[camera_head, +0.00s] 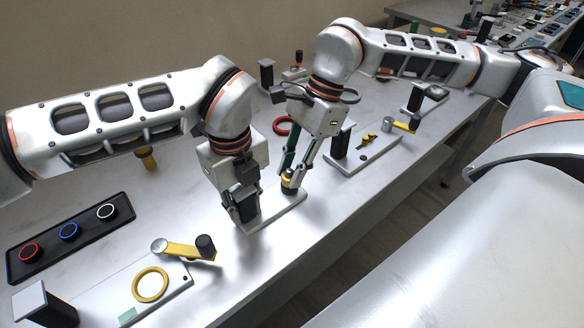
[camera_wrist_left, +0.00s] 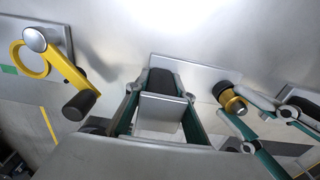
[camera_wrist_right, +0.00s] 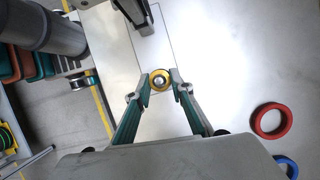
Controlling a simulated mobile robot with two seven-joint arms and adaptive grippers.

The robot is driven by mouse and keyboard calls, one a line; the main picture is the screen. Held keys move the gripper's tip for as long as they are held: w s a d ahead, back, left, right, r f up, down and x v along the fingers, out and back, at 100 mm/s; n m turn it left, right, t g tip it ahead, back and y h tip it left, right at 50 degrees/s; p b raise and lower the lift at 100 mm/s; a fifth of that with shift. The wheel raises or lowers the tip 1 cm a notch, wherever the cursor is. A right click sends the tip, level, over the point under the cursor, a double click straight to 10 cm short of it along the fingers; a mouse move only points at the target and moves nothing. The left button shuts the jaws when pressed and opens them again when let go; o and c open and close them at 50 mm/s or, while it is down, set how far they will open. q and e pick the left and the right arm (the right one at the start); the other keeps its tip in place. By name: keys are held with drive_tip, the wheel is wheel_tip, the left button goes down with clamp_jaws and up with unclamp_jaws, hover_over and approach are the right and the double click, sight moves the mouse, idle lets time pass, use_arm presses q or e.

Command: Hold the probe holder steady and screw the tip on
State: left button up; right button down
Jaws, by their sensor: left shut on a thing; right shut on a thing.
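A pale base plate (camera_head: 272,208) stands near the table's front edge with two upright parts on it. One is a dark block with a flat grey top (camera_wrist_left: 162,108), apparently the probe holder; my left gripper (camera_head: 246,208) is shut on it, with a finger on either side. The other is a short black post with a yellow collar and metal top (camera_wrist_right: 160,80), apparently the tip's seat. My right gripper (camera_head: 290,180) is shut around the yellow collar from above. It also shows in the left wrist view (camera_wrist_left: 250,118). Thread contact is hidden.
A plate with a yellow ring (camera_head: 150,285) and a yellow lever (camera_head: 185,250) lies front left. A black tray (camera_head: 70,238) holds red, blue and white rings. Another fixture plate (camera_head: 365,150) stands right. A red ring (camera_wrist_right: 271,120) lies behind my right gripper.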

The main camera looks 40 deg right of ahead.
drive_tip(key=m+t, duration=0.1)
drive_tip(key=m, duration=0.2)
drive_tip(key=shift+s, duration=0.15)
drive_tip(key=shift+m+t, duration=0.4)
drive_tip(key=shift+m, duration=0.2)
drive_tip(key=shift+s+a+m+t+h, duration=0.1)
drive_tip(key=shift+m+t+h, duration=0.3)
drive_tip(key=shift+m, duration=0.8)
drive_tip(key=shift+m+t, duration=0.3)
drive_tip(key=shift+m, duration=0.6)
drive_tip(key=shift+a+m+t+h, duration=0.15)
drive_tip(key=shift+m+h, duration=0.3)
drive_tip(key=shift+m, duration=0.55)
drive_tip(key=shift+d+m+t+h, duration=0.1)
drive_tip(key=shift+m+t+h, duration=0.25)
drive_tip(key=shift+m, duration=0.65)
